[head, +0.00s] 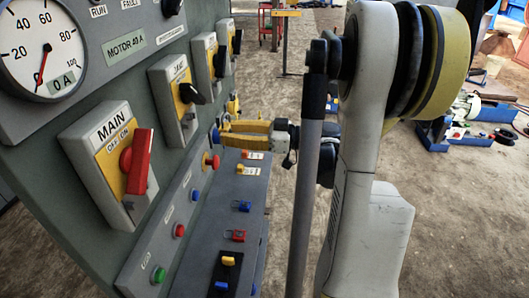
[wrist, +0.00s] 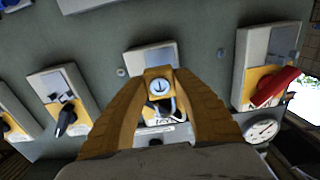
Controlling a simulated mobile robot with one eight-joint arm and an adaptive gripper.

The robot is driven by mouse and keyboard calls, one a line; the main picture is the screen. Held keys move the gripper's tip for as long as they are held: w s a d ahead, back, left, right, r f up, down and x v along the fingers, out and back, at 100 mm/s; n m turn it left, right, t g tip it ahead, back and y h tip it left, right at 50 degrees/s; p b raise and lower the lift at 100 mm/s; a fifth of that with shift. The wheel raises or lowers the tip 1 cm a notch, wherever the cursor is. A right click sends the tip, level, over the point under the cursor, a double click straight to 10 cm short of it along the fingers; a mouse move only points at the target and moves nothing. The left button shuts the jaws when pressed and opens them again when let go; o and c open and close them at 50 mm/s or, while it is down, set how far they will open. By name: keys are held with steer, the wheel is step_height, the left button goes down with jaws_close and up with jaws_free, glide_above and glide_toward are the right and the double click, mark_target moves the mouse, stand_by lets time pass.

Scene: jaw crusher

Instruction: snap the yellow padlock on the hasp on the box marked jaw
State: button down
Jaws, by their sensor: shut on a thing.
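My gripper (wrist: 160,88) is shut on the yellow padlock (wrist: 159,86), whose round keyhole faces the wrist camera. Its grey shackle (wrist: 172,107) points toward a grey and yellow switch box (wrist: 138,60) behind it. That box is the neighbour of the one marked MAIN; its label is too small to read surely in this view. The hasp is largely hidden by the padlock and fingers, and I cannot tell whether the shackle touches it. In the head view my gripper (head: 226,131) is in front of the panel, below and right of that box (head: 178,100); the padlock is not clear there.
The MAIN box (head: 110,160) has a red handle. Further boxes (head: 208,68) with black handles line the panel. A sloping grey shelf (head: 225,190) below carries several small coloured padlocks and tags. Push buttons (head: 179,230) sit beside it. Open floor lies to the right.

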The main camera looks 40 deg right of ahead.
mark_target(188, 131)
steer(key=shift+x, duration=2.9)
steer(key=shift+w+a+f+b, duration=0.1)
steer(key=shift+w+a+b, duration=0.3)
steer(key=shift+w+b, duration=0.05)
steer(key=shift+w+a, duration=0.2)
steer(key=shift+w+a, duration=0.4)
steer(key=shift+w, duration=0.15)
steer(key=c, duration=1)
jaws_free()
